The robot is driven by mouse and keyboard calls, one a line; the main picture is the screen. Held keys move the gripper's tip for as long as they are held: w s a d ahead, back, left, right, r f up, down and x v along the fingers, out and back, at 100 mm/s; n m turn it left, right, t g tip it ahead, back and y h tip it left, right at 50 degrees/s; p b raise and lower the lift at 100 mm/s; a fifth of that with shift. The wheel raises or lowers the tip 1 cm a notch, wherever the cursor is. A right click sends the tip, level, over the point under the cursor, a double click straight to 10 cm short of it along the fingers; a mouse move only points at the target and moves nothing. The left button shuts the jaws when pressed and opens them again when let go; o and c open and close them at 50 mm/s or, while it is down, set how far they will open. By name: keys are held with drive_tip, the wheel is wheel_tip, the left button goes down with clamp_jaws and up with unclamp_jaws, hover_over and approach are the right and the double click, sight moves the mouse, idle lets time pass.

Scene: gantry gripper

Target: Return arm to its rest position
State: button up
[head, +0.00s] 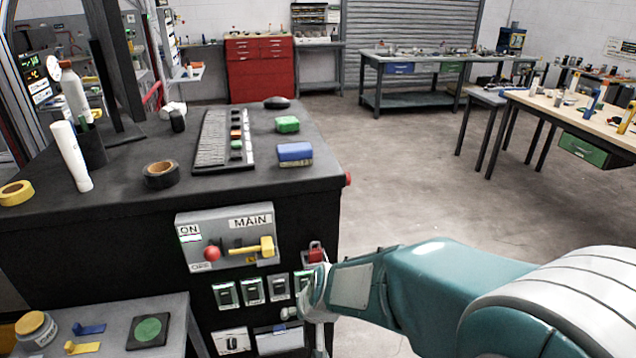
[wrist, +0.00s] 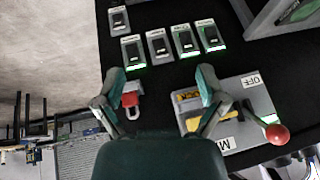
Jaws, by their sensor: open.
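My gripper (wrist: 160,84) is open in the wrist view, its two teal-and-grey fingers spread wide with nothing between them. In the head view my teal arm reaches in from the right, and its end lies in front of the black cabinet (head: 130,235), below the red padlock (head: 315,252). The fingertips are hard to make out there. The grey MAIN switch box (head: 215,222) has a yellow handle (head: 254,247) and a red knob (head: 212,253). In the wrist view the padlock (wrist: 130,99) is near the left finger and the switch box (wrist: 262,100) is near the right finger.
Small switches (head: 252,290) line the cabinet front below the box. The cabinet top holds a tape roll (head: 161,174), a green block (head: 288,124) and a blue block (head: 295,152). A low grey table (head: 172,308) stands at the lower left. Open floor (head: 400,170) lies right of the cabinet.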

drive_tip(key=s+d+r+m+t+h, duration=0.1)
drive_tip(key=s+d+r+m+h, duration=0.1)
drive_tip(key=s+d+r, duration=1.3)
drive_tip(key=s+d+h, duration=0.1)
drive_tip(key=d, duration=0.2)
drive_tip(key=shift+s+d, duration=0.15)
drive_tip(key=shift+s, duration=0.15)
